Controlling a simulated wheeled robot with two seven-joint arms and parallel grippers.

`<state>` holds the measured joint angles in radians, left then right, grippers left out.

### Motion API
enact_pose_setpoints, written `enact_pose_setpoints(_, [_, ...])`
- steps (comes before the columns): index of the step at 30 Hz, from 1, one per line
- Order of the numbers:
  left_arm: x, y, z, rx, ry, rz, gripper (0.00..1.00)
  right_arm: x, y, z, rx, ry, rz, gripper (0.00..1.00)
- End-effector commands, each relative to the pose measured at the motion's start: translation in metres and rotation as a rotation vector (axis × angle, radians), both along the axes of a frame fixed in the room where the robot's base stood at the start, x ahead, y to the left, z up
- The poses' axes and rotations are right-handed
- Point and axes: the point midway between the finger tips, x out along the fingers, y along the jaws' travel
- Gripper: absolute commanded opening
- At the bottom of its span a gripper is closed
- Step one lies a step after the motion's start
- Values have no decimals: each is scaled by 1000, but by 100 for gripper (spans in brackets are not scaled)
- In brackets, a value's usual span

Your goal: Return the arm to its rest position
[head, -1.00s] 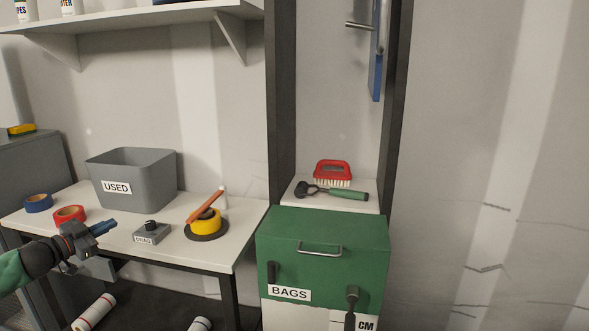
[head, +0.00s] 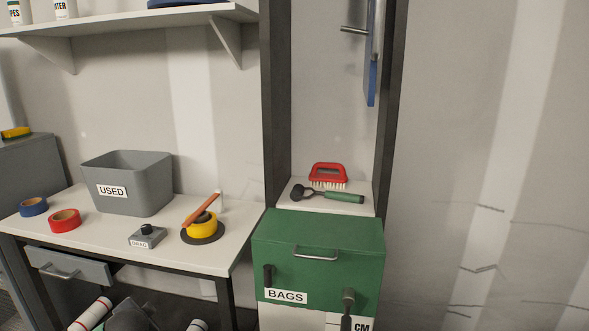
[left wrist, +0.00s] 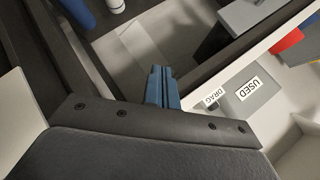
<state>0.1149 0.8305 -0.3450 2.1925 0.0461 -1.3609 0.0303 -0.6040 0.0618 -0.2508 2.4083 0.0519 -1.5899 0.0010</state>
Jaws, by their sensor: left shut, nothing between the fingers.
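My left gripper (left wrist: 161,88) shows in the left wrist view as two blue fingers closed together, with nothing between them. It points down past the bench, with the floor and dark frame bars behind it. In the head view my left gripper and forearm are out of sight. My right gripper is in neither view. The grey USED bin (head: 146,190) and the small grey DRAG box (head: 147,237) stand on the white bench (head: 110,238). The bin's label (left wrist: 247,90) also shows right of the fingers in the left wrist view.
Blue tape (head: 33,206), red tape (head: 65,221) and a yellow roll (head: 202,226) lie on the bench. A drawer (head: 65,268) sits under it. The green BAGS box (head: 318,240) stands right, below a red brush (head: 328,172). White rolls (head: 90,313) lie below the bench.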

Motion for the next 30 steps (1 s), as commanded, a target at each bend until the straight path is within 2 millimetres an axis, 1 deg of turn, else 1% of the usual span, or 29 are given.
enact_pose_setpoints(1, [-17,-16,-11,-23,41,10,0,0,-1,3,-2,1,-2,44])
enact_pose_setpoints(6, [-69,-59,-42,-101,157,49,0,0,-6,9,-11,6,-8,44])
enact_pose_setpoints(9, [-99,-84,-56,-163,212,68,0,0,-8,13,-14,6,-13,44])
enact_pose_setpoints(18, [-178,-158,-84,-375,313,93,0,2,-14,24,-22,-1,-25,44])
enact_pose_setpoints(26, [-247,-210,-107,-555,412,151,0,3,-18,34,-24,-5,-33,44])
enact_pose_setpoints(29, [-277,-228,-121,-618,467,189,0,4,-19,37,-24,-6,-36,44])
enact_pose_setpoints(30, [-290,-235,-127,-641,491,205,0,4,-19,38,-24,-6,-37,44])
